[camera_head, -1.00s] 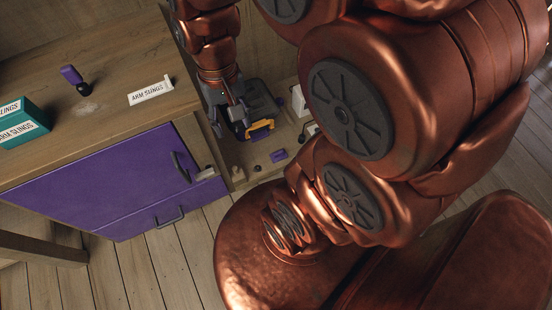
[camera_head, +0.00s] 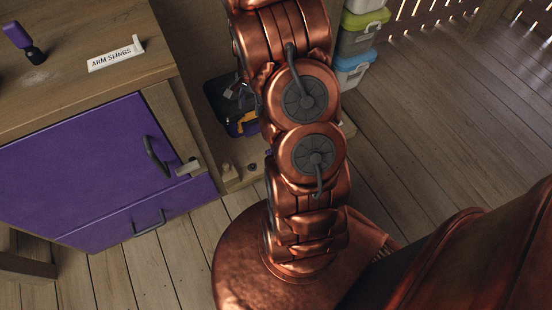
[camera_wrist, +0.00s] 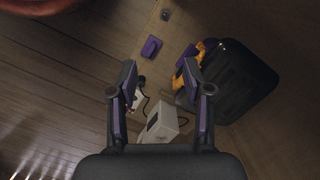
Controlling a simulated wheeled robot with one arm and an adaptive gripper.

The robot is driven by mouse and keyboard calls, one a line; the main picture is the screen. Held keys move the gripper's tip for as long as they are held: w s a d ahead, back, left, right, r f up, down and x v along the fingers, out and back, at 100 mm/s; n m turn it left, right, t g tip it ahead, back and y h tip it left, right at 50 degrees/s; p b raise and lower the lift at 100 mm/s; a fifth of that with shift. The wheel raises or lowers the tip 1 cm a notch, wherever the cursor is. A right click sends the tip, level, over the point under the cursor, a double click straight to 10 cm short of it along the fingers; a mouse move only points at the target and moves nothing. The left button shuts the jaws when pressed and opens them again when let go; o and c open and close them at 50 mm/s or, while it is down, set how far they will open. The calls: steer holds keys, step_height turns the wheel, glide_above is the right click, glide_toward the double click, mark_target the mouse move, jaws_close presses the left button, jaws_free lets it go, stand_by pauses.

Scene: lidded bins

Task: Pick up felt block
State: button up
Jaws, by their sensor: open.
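A small purple block (camera_wrist: 151,47), which looks like the felt block, lies on the wooden shelf in the wrist view. My gripper (camera_wrist: 159,68) is open and empty in that view. The block shows beyond the fingertips, between their lines and nearer the left finger, apart from both. In the head view my arm covers the gripper and most or all of the block's place.
A pale box (camera_wrist: 161,122) sits below, between the fingers. A purple cabinet (camera_head: 85,170) stands left, and stacked lidded bins (camera_head: 357,40) stand behind my arm.

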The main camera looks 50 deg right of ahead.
steer(key=d+f+m+b, duration=0.2)
steer(key=d+f+b, duration=0.1)
steer(key=f, duration=0.6)
steer(key=s+d+f+m+b, duration=0.1)
steer(key=d+f+m+b, duration=0.1)
steer(key=f, duration=0.8)
steer(key=d+f+m+b, duration=0.2)
steer(key=d+f+b, duration=0.3)
steer(key=f, duration=0.5)
steer(key=shift+s+d+f+t, duration=0.15)
steer(key=shift+s+d+t, duration=0.2)
steer(key=shift+d, duration=0.4)
steer(key=shift+f+b, duration=0.3)
steer(key=shift+f, duration=0.4)
steer(key=shift+w+a+f+b, duration=0.15)
steer(key=shift+f+b, duration=0.35)
steer(key=shift+f, duration=0.55)
steer(key=shift+a+f+b, duration=0.2)
steer(key=shift+f+b, duration=0.3)
steer(key=shift+f, duration=0.6)
steer(key=shift+w+a+f+b, duration=0.15)
steer(key=shift+f+b, duration=0.35)
steer(key=shift+f, duration=0.55)
steer(key=shift+c, duration=0.3)
jaws_close()
